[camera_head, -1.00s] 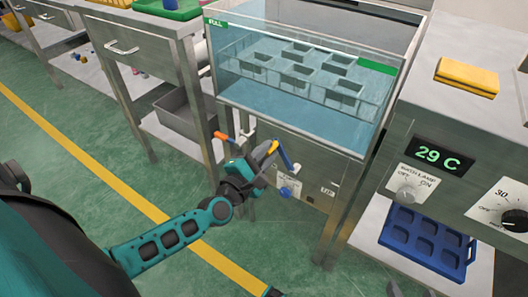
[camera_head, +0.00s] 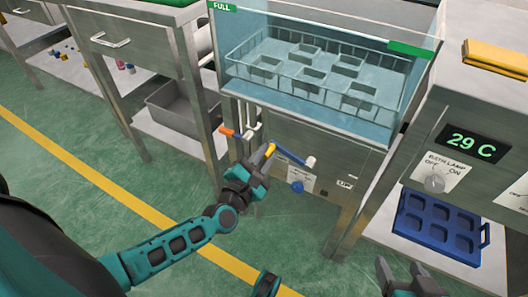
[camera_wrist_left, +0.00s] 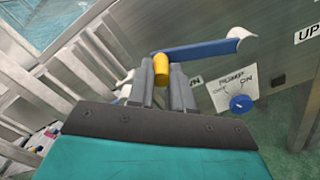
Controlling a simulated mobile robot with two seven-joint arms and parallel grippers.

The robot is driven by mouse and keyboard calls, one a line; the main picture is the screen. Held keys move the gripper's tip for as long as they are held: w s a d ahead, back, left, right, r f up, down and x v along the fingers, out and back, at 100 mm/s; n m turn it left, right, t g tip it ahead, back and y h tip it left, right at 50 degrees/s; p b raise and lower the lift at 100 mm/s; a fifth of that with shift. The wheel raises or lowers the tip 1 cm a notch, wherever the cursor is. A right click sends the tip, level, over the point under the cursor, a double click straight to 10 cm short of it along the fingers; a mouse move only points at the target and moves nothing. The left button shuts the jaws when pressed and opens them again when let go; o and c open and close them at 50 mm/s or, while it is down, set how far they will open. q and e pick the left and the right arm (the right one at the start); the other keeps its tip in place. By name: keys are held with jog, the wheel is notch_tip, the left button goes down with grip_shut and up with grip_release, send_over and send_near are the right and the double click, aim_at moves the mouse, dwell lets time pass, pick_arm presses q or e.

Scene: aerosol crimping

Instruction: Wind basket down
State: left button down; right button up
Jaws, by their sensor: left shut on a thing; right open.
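The wire basket (camera_head: 236,68) with several square pockets sits inside the clear-walled water tank (camera_head: 300,108) in the head view. Its exact depth in the water is hard to tell. On the tank's front is a crank with a blue arm (camera_head: 289,157), a white hub (camera_head: 310,162) and a yellow grip (camera_head: 270,149). My left gripper (camera_head: 266,155) is shut on the yellow grip, which also shows between the fingers in the left wrist view (camera_wrist_left: 161,70). The blue arm runs from the grip to the hub at the right. My right gripper (camera_head: 400,270) is open and empty at the bottom right.
An orange-handled valve (camera_head: 228,131) on white pipes is just left of the crank. A blue pump knob (camera_head: 297,187) is below it. A console with a 29 C display (camera_head: 472,143) stands at right, above a blue tray (camera_head: 438,228). The green floor in front is clear.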

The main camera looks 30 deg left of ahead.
pick_arm(q)
jog(key=f, duration=0.1)
jog(key=f+n, duration=0.2)
jog(key=shift+a+f, duration=0.2)
jog(key=shift+a, duration=0.05)
jog(key=shift+s+d, duration=0.1)
pick_arm(e)
jog(key=shift+s+f, duration=0.15)
pick_arm(q)
jog(key=c, duration=1.1)
grip_release()
jog(key=shift+o, duration=0.3)
jog(key=s+p, duration=0.2)
jog(key=s, duration=1)
jog(key=shift+s+a, duration=0.25)
jog(key=shift+s, duration=0.15)
pick_arm(e)
jog(key=shift+s+d+r, duration=0.1)
jog(key=shift+d+r, duration=0.25)
